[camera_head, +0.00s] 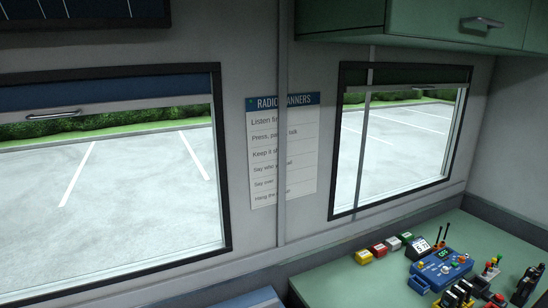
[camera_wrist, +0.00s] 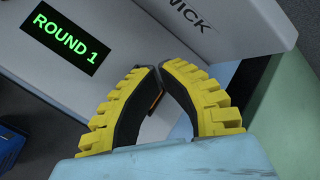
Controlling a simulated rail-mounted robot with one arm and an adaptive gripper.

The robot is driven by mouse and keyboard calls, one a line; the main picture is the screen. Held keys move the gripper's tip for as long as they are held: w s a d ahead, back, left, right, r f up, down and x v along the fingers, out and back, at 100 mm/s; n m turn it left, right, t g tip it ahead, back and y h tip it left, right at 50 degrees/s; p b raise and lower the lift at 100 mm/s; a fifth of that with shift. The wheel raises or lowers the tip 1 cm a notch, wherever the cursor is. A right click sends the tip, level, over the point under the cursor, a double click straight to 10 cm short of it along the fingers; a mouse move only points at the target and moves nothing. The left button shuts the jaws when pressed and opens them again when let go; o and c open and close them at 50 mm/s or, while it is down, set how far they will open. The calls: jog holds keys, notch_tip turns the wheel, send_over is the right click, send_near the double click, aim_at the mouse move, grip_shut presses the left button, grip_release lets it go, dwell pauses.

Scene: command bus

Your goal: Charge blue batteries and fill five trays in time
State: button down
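My gripper (camera_wrist: 160,67) has black and yellow ribbed fingers that meet at the tips in the wrist view. I see nothing held at the tips; a small dark and orange part shows behind them. The gripper is not in the head view. A blue device (camera_head: 440,271) with a small green display sits on the green counter at the lower right. Small blocks with yellow (camera_head: 363,257), red (camera_head: 379,250) and green (camera_head: 406,239) tops stand in a row behind it. I cannot make out blue batteries or trays for certain.
Black and yellow items (camera_head: 460,294) crowd the counter (camera_head: 335,285) in front of the blue device; its left part is clear. A grey panel with a "ROUND 1" display (camera_wrist: 66,44) lies close beyond my fingers. A blue object (camera_wrist: 10,146) is at the left edge.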

dwell(0.4)
jog(key=shift+r+p, duration=0.45)
jog(key=shift+r, duration=0.1)
jog(key=shift+r+p, duration=2)
jog(key=shift+r, duration=1.05)
jog(key=shift+f, duration=0.1)
